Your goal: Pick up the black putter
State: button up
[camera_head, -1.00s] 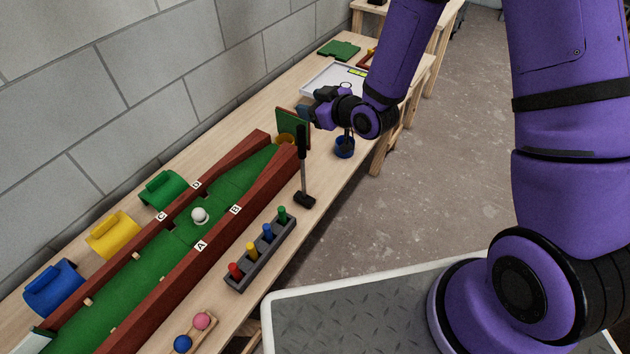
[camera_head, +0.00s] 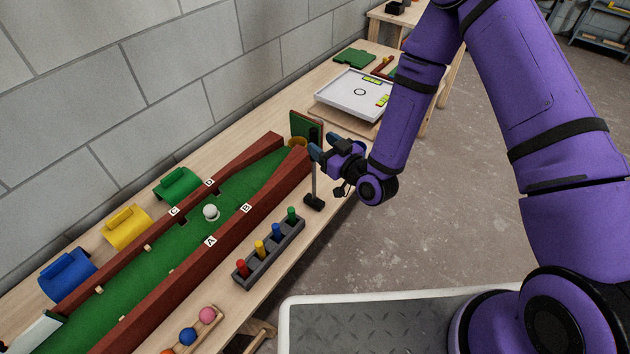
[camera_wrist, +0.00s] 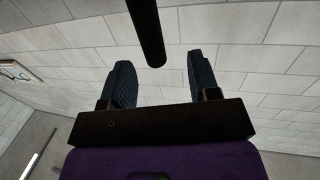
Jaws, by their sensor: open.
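The black putter (camera_head: 314,202) stands upright on the bench, right of the green lane's far end. Its dark head is on the wood, its thin shaft rises to a black grip partly hidden by my gripper in the head view. My gripper (camera_head: 322,149) is open at the height of the putter's upper part, close beside it. In the wrist view the black grip (camera_wrist: 147,30) comes down from the top, between the lines of my two spread fingers (camera_wrist: 160,65). I cannot tell whether it touches either finger.
The green lane with red-brown battens (camera_head: 255,200) holds a white ball (camera_head: 211,212). A peg rack (camera_head: 270,252) and a ball holder (camera_head: 213,327) sit in front. A green board (camera_head: 303,125) stands behind the putter. A white tray (camera_head: 345,88) lies beyond. The wall bounds the left.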

jog(key=x, duration=0.6)
jog(key=shift+w, duration=0.4)
jog(key=shift+d, duration=0.15)
jog(key=shift+c, duration=0.3)
grip_shut()
